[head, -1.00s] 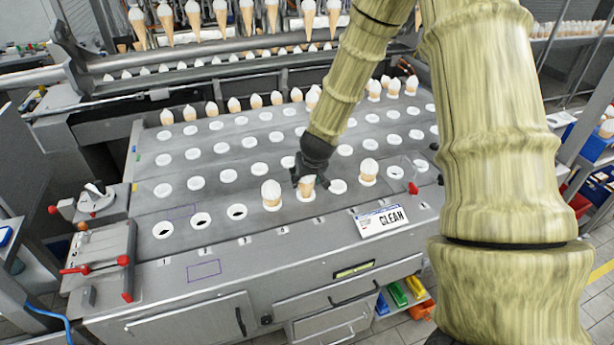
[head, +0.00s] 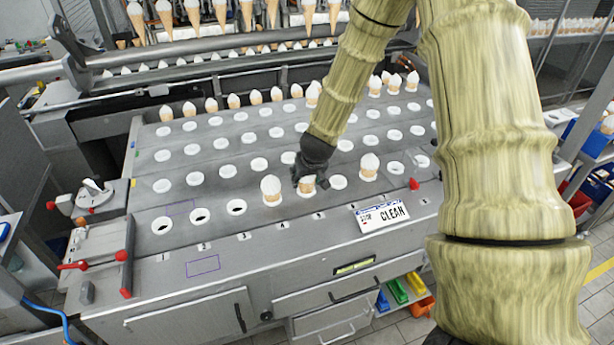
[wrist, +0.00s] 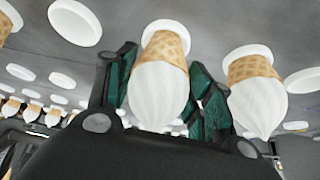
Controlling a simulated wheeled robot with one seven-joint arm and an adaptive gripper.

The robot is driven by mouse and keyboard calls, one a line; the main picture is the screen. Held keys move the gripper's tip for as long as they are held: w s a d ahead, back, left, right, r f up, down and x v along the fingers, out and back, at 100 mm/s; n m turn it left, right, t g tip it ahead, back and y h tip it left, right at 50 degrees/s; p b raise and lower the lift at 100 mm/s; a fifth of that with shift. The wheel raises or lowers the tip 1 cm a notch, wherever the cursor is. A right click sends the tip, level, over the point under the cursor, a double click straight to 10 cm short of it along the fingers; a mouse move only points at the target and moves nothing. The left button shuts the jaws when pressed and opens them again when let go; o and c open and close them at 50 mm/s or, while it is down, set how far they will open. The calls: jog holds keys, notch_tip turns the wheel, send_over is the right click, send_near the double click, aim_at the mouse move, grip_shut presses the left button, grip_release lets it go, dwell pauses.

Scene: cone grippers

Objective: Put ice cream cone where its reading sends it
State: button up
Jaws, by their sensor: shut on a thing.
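My gripper (head: 307,181) is at the front row of the metal table and is shut on an ice cream cone (head: 307,187). In the wrist view the held cone (wrist: 160,85) has white ice cream and a waffle body between my dark green finger pads. Its waffle end meets a white ring (wrist: 165,27), so it appears to stand in its hole. A sign reading CLEAN (head: 383,215) lies on the table front to the right; its smaller text is too small to read. In the head view my fingers hide part of the held cone.
Another cone (head: 271,190) stands close on the left, and one more (head: 369,166) stands to the right beyond an empty white ring (head: 338,182). Dark-centred holes (head: 199,216) lie front left. Cones (head: 234,101) line the back row. A red knob (head: 413,183) is at the right.

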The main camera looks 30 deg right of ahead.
jog(key=shift+f, duration=0.4)
jog(key=o, duration=0.8)
jog(key=shift+o, duration=0.2)
jog(key=v, duration=1.2)
dwell(0.3)
